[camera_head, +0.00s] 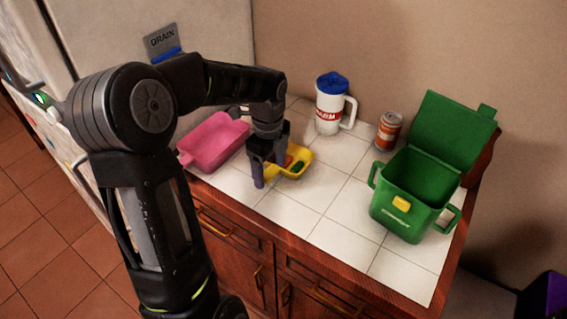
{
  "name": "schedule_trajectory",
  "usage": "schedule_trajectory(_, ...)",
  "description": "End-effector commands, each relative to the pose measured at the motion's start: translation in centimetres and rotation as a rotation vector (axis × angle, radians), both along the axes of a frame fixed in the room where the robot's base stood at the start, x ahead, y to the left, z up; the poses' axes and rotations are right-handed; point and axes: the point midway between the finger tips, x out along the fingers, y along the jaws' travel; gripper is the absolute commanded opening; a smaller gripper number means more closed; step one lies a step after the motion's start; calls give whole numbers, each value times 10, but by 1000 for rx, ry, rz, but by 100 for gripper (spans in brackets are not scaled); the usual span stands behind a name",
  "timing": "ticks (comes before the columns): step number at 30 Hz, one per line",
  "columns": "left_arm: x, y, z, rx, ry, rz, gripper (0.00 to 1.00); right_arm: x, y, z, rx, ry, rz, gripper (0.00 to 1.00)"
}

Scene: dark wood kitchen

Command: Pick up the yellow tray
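The yellow tray (300,169) is small and shallow and sits on the white tiled counter, with a red item (288,160) and a green item (298,167) in it. My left gripper (269,168) points down at the tray's left side and hides that part of it. Its fingers look spread apart. I cannot tell whether they touch the tray. My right gripper is not in view.
A pink tray (214,143) lies left of the gripper. A white mug with a blue lid (329,105) and an orange can (388,131) stand behind. An open green box (407,196) is at right. Tiles in front are clear.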

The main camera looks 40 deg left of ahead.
Motion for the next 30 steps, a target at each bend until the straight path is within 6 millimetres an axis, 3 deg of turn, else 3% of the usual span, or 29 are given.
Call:
schedule_trajectory(22, 0, 0, 0, 0, 0, 0, 12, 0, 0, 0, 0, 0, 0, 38)
schedule_trajectory(30, 0, 0, 2, 0, -2, 0, 11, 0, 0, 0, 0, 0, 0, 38)
